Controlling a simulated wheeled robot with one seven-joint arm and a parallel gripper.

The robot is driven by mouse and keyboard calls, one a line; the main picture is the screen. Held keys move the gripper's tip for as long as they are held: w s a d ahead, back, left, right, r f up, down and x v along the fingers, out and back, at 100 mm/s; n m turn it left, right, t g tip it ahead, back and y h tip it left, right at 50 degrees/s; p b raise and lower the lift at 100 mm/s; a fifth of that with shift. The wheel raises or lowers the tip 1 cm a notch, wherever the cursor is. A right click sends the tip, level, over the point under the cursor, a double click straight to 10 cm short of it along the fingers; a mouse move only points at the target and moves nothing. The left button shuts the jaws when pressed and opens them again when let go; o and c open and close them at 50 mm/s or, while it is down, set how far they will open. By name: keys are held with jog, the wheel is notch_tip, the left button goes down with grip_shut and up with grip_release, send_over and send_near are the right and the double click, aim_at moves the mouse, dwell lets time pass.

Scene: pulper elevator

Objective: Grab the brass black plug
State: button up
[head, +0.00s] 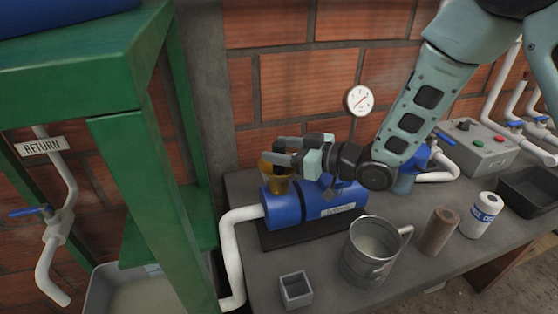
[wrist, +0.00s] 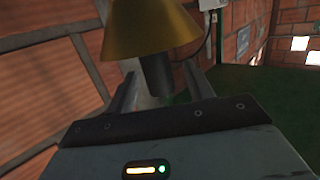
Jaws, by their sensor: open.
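The brass black plug shows in the wrist view as a brass cone (wrist: 150,28) with a short black stem (wrist: 157,76) at its wide end. In the head view the brass part (head: 279,186) sits at the left end of the blue pump (head: 318,203), just under my fingers. My gripper (head: 277,152) is open and points left there. In the wrist view my fingers (wrist: 159,76) stand on either side of the black stem. Whether either finger touches the stem I cannot tell. The stem is largely hidden by my fingers in the head view.
A green frame (head: 150,165) stands close on the left, and a brick wall with a gauge (head: 360,100) is behind.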

jog(key=shift+w+a+f, duration=0.1)
jog(key=shift+w+a, duration=0.1)
jog(key=shift+a, duration=0.1)
jog(key=c, duration=1.1)
